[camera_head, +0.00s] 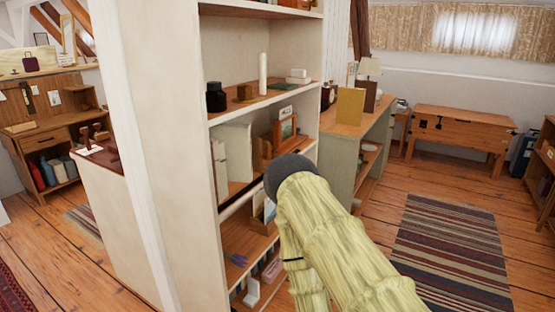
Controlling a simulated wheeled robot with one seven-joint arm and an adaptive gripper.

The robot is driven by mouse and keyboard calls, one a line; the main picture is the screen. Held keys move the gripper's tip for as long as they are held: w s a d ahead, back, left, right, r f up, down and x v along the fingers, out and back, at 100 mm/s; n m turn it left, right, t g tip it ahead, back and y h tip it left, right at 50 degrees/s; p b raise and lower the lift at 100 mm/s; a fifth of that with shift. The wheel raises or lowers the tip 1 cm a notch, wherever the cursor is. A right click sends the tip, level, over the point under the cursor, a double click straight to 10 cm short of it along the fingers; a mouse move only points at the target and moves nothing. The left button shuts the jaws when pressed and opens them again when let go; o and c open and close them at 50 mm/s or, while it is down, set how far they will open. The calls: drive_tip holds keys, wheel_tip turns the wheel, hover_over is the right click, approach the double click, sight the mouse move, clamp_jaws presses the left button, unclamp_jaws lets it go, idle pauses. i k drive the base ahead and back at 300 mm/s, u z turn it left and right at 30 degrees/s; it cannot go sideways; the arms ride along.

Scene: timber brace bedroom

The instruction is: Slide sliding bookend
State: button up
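A brown wooden piece (261,153) that looks like the sliding bookend stands on the middle shelf of the white bookcase (172,140). I cannot be sure that it is the bookend. White upright books or boards (234,150) stand to its left, apart from it. My pale green, ridged arm with a dark rounded joint rises in front of the bookcase and hides part of the middle and lower shelves. My gripper does not show.
The upper shelf holds a dark jar (215,97), a white cylinder (263,73) and small boxes. A low cabinet (350,130) stands behind at right. A wooden desk (458,130) stands at the back wall. The floor around the striped rug (455,250) is open.

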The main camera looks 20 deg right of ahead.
sight(257, 146)
drive_tip(key=u, duration=0.7)
drive_tip(key=k, duration=0.1)
drive_tip(key=z, duration=1.5)
drive_tip(key=i, duration=0.9)
drive_tip(key=u, duration=0.8)
